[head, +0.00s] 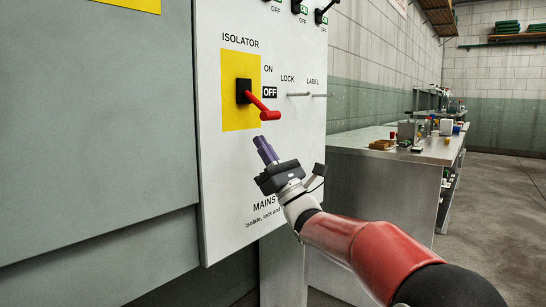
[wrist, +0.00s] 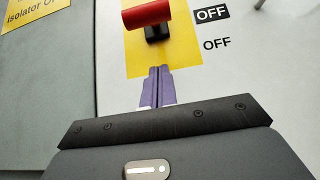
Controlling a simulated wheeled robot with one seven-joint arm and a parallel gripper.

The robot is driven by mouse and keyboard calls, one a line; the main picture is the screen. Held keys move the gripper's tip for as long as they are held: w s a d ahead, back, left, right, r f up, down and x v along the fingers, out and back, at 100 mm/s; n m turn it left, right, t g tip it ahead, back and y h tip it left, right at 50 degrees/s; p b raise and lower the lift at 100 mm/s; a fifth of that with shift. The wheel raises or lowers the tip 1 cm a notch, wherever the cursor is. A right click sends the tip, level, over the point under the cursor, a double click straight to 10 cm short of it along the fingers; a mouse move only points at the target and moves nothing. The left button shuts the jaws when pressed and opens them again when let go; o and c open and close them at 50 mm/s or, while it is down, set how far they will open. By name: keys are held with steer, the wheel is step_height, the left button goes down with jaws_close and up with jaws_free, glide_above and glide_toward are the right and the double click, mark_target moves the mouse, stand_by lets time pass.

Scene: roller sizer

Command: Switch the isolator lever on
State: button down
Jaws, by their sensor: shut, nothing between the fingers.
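The isolator lever (head: 261,105) is a red handle on a black base, mounted on a yellow plate (head: 233,112) on the white panel. In the head view the handle slants down to the right, its red grip end below the OFF label. ON is printed above OFF. In the wrist view the red lever (wrist: 147,14) is at the top, with its black base beneath. My gripper (head: 265,149) has purple fingers, shut and empty, just below the lever's grip end and apart from it. The fingers also show in the wrist view (wrist: 157,86), in front of the yellow plate.
Two thin pegs (head: 299,95) stick out under LOCK and LABEL, right of the lever. Small black switches (head: 321,15) sit along the panel top. A metal bench (head: 390,147) with small objects stands to the right. Floor is clear at far right.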

mark_target(259, 104)
steer(key=p+x, duration=0.1)
steer(key=x, duration=0.3)
steer(key=shift+s+d+r, duration=0.3)
steer(key=shift+s+d, duration=0.3)
steer(key=shift+d, duration=0.15)
steer(key=shift+s+d+r, duration=0.35)
steer(key=shift+s+d, duration=0.25)
steer(key=shift+d, duration=0.15)
steer(key=shift+s+r, duration=0.1)
